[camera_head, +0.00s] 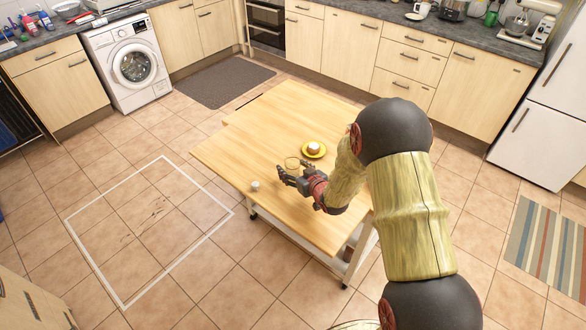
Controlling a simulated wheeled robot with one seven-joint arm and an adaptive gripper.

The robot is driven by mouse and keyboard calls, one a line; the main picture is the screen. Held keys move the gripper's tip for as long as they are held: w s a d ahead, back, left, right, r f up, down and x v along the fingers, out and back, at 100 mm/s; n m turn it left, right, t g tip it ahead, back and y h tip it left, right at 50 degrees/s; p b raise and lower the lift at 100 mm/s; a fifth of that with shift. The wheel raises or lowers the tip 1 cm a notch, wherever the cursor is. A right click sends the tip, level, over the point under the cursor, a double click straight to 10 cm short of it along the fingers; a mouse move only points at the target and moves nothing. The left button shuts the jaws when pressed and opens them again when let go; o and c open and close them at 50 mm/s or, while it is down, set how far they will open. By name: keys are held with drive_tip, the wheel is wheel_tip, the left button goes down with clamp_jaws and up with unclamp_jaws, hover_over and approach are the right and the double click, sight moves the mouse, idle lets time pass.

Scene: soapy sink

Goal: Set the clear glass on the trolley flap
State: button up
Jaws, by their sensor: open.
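The clear glass (292,162) stands upright on the wooden top of the trolley (265,125), near its middle. It is faint against the wood. My gripper (281,174) is low over the top, just on the near side of the glass, with its fingers open and pointing left. I cannot tell whether a finger touches the glass. The trolley top has a small step in its left edge, and its front-left part juts out to a corner. I cannot clearly make out the seam of the flap.
A yellow plate (322,154) with a small round food item sits right of the glass. A small white object (255,185) stands near the front-left edge. The top's far part is bare. A white outlined square (150,225) marks the floor at left.

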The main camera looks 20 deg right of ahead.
drive_tip(key=shift+r, duration=0.2)
drive_tip(key=p+v, duration=0.2)
drive_tip(key=v, duration=1)
drive_tip(key=s+d+r+m+g+h, duration=0.15)
drive_tip(key=s+r, duration=0.25)
drive_tip(key=r, duration=0.4)
drive_tip(key=s+d+r+m+g+h, duration=0.1)
drive_tip(key=s+r+g+h, duration=0.2)
drive_tip(key=r, duration=0.6)
drive_tip(key=s+a+r+g, duration=0.1)
drive_tip(key=s+a+r, duration=0.1)
drive_tip(key=s, duration=0.9)
drive_tip(key=s+a+r+g+y, duration=0.1)
drive_tip(key=s+a+r+g, duration=0.1)
drive_tip(key=s, duration=1)
wheel_tip(320, 180, up, 2)
drive_tip(key=shift+a+r, duration=0.1)
drive_tip(key=shift+a, duration=0.45)
